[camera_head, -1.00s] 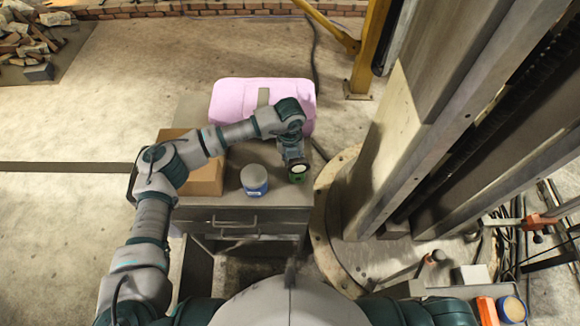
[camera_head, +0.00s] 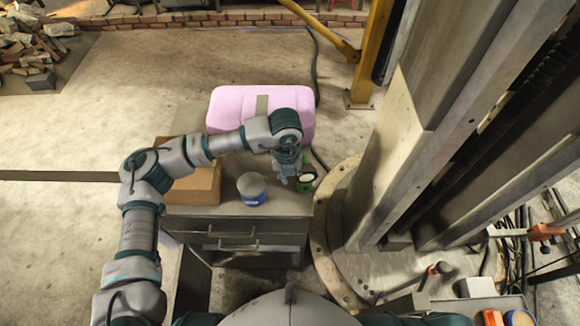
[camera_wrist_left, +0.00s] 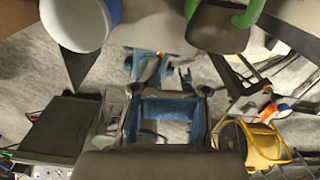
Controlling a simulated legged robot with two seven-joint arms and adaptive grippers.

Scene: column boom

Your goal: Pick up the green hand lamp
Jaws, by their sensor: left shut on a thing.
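In the left wrist view the lamp's dark body (camera_wrist_left: 217,27) and green handle show at the upper right, with blue gripper parts below and left. My right gripper is not in view.
A blue-and-white tub (camera_head: 252,190) stands left of the lamp on the cabinet (camera_head: 232,212). A cardboard box (camera_head: 200,184) is farther left, and a pink case (camera_head: 235,105) is behind. A large column (camera_head: 385,165) rises close on the right.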

